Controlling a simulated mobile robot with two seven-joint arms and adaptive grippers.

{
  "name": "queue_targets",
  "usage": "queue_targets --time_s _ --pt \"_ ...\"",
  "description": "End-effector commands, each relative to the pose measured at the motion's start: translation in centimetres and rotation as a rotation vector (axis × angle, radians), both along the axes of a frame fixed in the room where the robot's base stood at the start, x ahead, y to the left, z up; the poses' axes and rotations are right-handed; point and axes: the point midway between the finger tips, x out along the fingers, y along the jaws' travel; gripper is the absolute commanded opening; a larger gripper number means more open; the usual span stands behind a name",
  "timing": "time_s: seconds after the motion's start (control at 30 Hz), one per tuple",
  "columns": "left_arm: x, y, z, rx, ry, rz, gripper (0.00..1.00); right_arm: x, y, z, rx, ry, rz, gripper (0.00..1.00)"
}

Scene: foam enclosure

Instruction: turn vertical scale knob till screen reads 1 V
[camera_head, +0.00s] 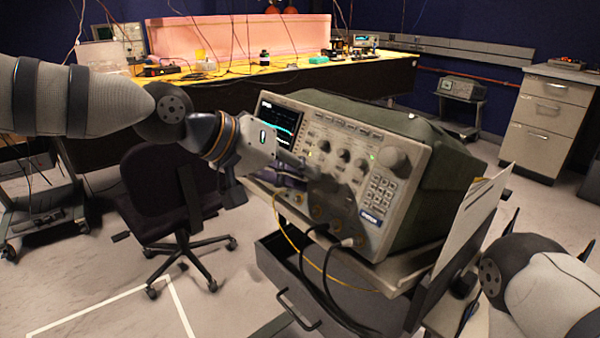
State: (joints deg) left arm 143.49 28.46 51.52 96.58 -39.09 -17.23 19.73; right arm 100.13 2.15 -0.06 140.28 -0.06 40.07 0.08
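The oscilloscope (410,200) stands tilted in the picture on a cart, its front panel facing me. Its lit screen (277,126) shows a cyan trace; the readout is too small to read. A row of small dark knobs (343,156) and a larger grey knob (394,158) sit right of the screen. My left gripper (290,168) is at the panel's left part, just below the screen; it covers some lower-left controls. Its fingers blend into the panel, so contact and opening are unclear. My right gripper (549,236) shows only two dark fingertips, wide apart, behind my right arm, away from the oscilloscope.
A yellow cable (300,255) and black cables (322,275) hang from the panel's lower sockets over the cart drawer (290,290). White sheets (470,225) stand at the cart's right side. An office chair (170,200) is at left. A cluttered bench (220,95) stands behind.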

Motion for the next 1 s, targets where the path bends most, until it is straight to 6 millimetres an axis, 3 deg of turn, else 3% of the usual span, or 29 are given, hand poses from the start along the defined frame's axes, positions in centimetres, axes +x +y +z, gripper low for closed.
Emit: queue_targets --time_s 0.37,1.0 --pt "-0.1 0.0 0.2 0.018 -0.021 -0.012 0.0 0.3 0.0 0.3 0.0 -0.011 0.0 0.0" --pt "-0.2 -0.1 0.4 0.248 -0.296 -0.171 0.0 3.3 0.0 3.3 0.0 -0.115 -0.002 0.0"
